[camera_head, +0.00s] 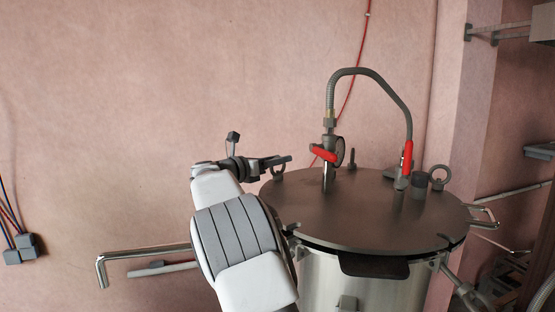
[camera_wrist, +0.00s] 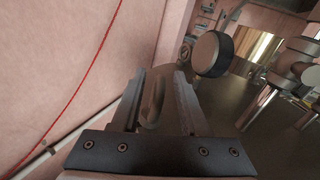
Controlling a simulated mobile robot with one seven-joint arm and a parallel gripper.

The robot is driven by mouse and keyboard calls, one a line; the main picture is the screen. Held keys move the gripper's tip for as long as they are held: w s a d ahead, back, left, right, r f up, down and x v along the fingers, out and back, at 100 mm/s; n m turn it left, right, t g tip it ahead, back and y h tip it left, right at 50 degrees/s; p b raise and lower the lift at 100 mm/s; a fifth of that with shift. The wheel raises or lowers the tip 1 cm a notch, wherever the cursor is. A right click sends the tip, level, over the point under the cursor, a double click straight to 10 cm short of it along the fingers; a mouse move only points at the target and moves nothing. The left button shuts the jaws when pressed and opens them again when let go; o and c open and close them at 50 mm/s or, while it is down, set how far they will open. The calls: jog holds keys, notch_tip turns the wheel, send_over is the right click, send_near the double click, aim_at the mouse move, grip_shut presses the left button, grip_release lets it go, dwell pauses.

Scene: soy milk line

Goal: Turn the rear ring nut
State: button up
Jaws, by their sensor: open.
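A grey ring nut (camera_head: 278,174) stands at the rear left edge of the dark round lid (camera_head: 375,225) of a steel vessel. In the wrist view an upright ring nut (camera_wrist: 152,103) shows between my two fingers, closer to the left one. My gripper (camera_head: 285,160) reaches in from the left over the lid edge; it also shows in the wrist view (camera_wrist: 160,82). The jaws are open, with visible room beside the ring on the right. I cannot tell whether the left finger touches it. A second ring nut (camera_head: 440,177) stands at the lid's right side.
A round dark gauge (camera_wrist: 212,53) is just beyond my right finger. The pink wall is close behind.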

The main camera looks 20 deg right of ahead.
grip_shut()
jog(key=shift+f+b, duration=0.15)
jog(key=shift+b, duration=0.2)
jog(key=shift+f+n+b, duration=0.15)
jog(key=shift+n+b, duration=0.15)
jog(key=shift+b, duration=0.8)
jog(key=shift+t+y+b, duration=0.3)
jog(key=shift+t+b, duration=0.2)
jog(key=shift+b, duration=0.05)
jog(key=shift+n+b, duration=0.3)
jog(key=shift+b, duration=0.15)
jog(key=shift+r+n+t+y+b, duration=0.2)
jog(key=shift+n+t+y+b, duration=0.15)
jog(key=shift+t+b, duration=0.35)
